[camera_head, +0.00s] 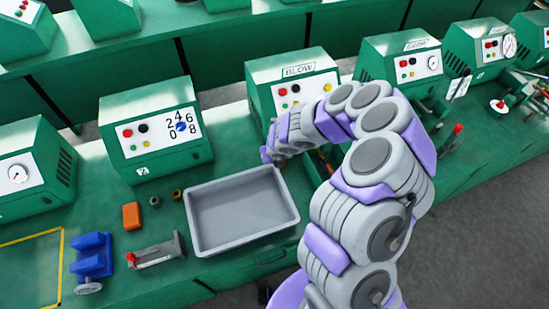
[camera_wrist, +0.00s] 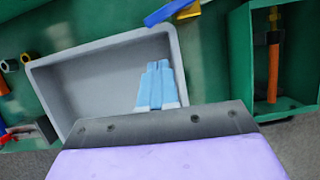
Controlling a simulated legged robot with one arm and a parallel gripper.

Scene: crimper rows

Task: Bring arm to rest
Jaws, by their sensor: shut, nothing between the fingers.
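My arm, grey with purple covers, rises from the lower right and bends over the bench in the head view. Its end, my gripper (camera_head: 268,157), hangs near the back right corner of the grey tray (camera_head: 208,237); the fingertips are hard to make out there. In the wrist view, pale blue fingers, my gripper (camera_wrist: 158,64), show close together beyond a dark metal plate, with nothing seen between them. They show against the inside of the grey tray (camera_wrist: 52,118). The visible part of the tray floor is bare in the head view.
An orange block (camera_head: 131,216), a blue vise (camera_head: 92,256) and a grey metal fixture (camera_head: 157,252) lie left of the tray. Green machines stand behind, including the BLOW box (camera_head: 292,72). A green compartment with an orange-handled tool (camera_wrist: 273,70) lies right of the tray.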

